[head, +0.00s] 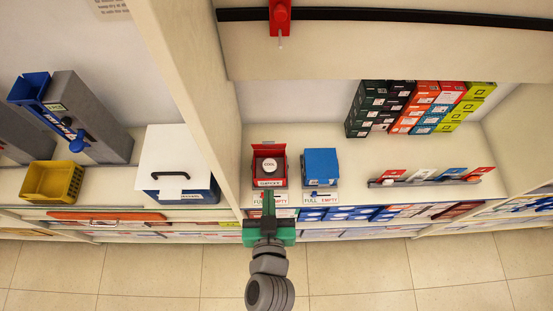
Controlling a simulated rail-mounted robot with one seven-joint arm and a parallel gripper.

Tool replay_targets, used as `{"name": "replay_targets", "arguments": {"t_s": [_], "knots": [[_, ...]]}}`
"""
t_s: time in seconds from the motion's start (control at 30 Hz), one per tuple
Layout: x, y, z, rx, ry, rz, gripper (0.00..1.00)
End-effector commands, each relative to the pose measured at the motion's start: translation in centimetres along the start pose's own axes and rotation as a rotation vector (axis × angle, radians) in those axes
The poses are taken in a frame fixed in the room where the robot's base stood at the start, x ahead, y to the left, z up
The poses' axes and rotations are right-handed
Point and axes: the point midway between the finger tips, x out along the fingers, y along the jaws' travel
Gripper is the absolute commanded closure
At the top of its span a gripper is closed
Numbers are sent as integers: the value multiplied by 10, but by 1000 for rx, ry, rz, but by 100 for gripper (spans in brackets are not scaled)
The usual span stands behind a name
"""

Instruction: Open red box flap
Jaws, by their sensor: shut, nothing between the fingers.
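The red box (283,170) stands on the shelf in the middle of the head view, left of the blue box (320,166). Its top looks open, with a dark inside and a round white-topped piece labelled "COOL" (269,163) showing. A red panel, seemingly the flap (268,147), shows at its back edge; its exact angle is hard to tell. My gripper (268,196) is green and dark, in front of and just below the red box. It is shut and empty, and looks apart from the box.
Small FULL/EMPTY sliders (320,194) sit at the shelf edge. A tray of cards (432,177) and stacked coloured boxes (415,107) stand to the right. A tall divider (205,75) is to the left, with a white-lidded container (178,165) beyond it.

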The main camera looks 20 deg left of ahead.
Motion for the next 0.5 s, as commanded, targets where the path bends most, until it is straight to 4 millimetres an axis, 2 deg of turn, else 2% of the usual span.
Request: {"name": "replay_targets", "arguments": {"t_s": [0.13,0.23,0.5], "knots": [[3,0,-2,0,1,0,100],[16,0,-4,0,3,-1,100],[74,0,-5,0,4,0,100]]}}
